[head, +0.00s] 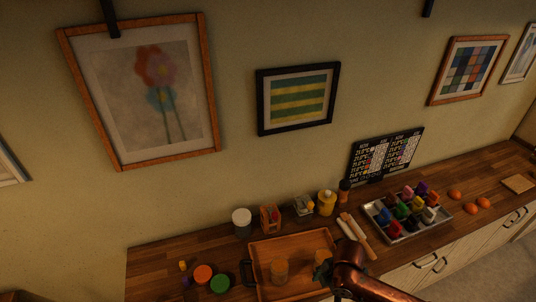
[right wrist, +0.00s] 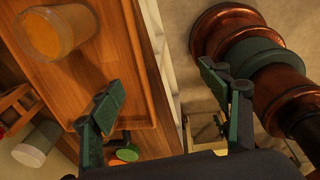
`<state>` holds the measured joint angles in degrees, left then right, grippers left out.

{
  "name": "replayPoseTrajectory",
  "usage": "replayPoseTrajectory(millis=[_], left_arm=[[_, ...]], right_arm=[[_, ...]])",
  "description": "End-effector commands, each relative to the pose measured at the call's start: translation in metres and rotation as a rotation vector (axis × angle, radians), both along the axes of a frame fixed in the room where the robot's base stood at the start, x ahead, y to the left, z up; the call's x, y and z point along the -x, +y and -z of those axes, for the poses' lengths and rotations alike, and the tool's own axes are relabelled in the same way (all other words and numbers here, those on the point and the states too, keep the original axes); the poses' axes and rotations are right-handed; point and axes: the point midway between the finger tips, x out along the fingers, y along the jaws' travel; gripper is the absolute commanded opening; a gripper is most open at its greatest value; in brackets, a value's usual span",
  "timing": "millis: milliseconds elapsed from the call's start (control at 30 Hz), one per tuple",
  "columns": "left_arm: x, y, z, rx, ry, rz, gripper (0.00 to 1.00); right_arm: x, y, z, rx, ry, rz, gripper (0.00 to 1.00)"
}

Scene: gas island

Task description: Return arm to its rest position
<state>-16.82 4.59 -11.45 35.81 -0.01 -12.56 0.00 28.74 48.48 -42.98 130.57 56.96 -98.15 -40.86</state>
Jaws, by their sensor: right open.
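My right arm (head: 350,278) is copper-coloured and comes in from the bottom right in the head view, over the front right of the wooden tray (head: 252,244). My right gripper (right wrist: 160,98) shows in the right wrist view with its two dark green fingers spread apart and nothing between them. Below it are the tray's edge and the counter's front edge. A clear jar with orange contents (head: 280,270) stands in the tray; a jar with orange contents also shows in the right wrist view (right wrist: 58,32), apart from the fingers. My left gripper is not in view.
Two rolled sticks (head: 357,236) lie right of the tray, beside a metal tray of several colourful pots (head: 408,212). A white jar (head: 241,222), a yellow bottle (head: 326,203) and a lettered board (head: 387,155) stand behind. Orange (head: 203,274) and green (head: 220,284) round things lie left.

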Motion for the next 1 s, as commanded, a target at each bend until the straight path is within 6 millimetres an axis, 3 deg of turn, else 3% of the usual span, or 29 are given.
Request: replayPoseTrajectory(millis=[267, 433, 567, 700, 1000], left_arm=[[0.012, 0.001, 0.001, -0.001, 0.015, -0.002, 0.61], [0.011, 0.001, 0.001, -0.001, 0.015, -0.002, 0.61], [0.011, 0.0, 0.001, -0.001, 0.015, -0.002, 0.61], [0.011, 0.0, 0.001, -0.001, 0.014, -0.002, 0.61], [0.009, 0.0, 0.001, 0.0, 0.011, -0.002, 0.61]], right_arm=[[0.015, 0.027, 0.02, -0.152, -0.029, 0.25, 0.7], [0.03, 0.024, 0.035, -0.278, -0.044, 0.585, 0.7], [0.046, -0.004, 0.048, -0.341, -0.055, 0.909, 0.7], [0.073, -0.05, 0.063, -0.353, -0.073, 1.232, 0.7], [0.141, -0.128, 0.083, -0.288, -0.118, 1.681, 0.7]])
